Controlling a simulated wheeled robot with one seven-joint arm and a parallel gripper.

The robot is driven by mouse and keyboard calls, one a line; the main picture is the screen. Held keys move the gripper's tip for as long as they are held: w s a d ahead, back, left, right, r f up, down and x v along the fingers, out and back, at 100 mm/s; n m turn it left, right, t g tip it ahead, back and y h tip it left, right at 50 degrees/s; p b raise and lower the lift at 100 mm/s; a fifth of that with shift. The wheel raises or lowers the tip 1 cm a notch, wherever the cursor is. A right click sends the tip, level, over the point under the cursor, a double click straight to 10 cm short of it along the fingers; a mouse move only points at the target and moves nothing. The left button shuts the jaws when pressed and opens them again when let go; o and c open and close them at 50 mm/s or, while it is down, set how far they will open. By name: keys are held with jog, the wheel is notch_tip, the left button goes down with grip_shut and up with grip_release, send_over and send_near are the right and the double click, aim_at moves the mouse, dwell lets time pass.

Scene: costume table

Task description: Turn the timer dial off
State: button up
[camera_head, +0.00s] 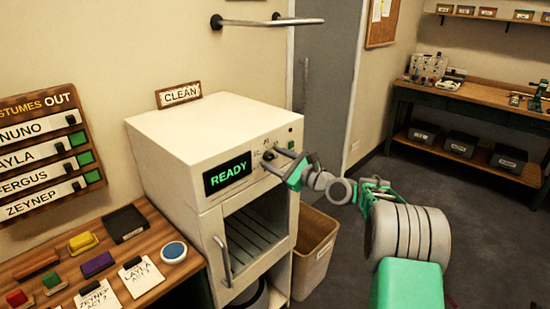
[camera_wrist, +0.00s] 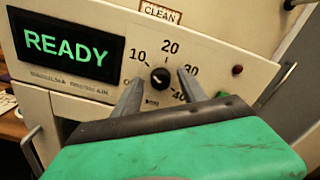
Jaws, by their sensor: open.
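The timer dial (camera_wrist: 160,78) is a small black knob on the white cabinet's front panel, ringed by the numbers 10, 20, 30 and 40. A light mark shows on it, but I cannot tell exactly where it points. Lettering at the lower left of the ring is partly hidden by a finger. My gripper (camera_wrist: 158,81) is open, with one grey finger on each side of the dial in the wrist view. I cannot tell whether the fingers touch it. In the head view my gripper (camera_head: 271,160) is at the panel, right of the display (camera_head: 228,174), which reads READY in green.
The white cabinet (camera_head: 185,150) has an open, racked compartment below the panel and a handle (camera_head: 222,262) at its left. A CLEAN sign (camera_head: 179,93) stands on top. A bin (camera_head: 315,245) is at its right. A wooden table (camera_head: 150,214) with cards and coloured blocks is at left.

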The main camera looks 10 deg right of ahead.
jog(key=shift+c, duration=0.5)
grip_shut()
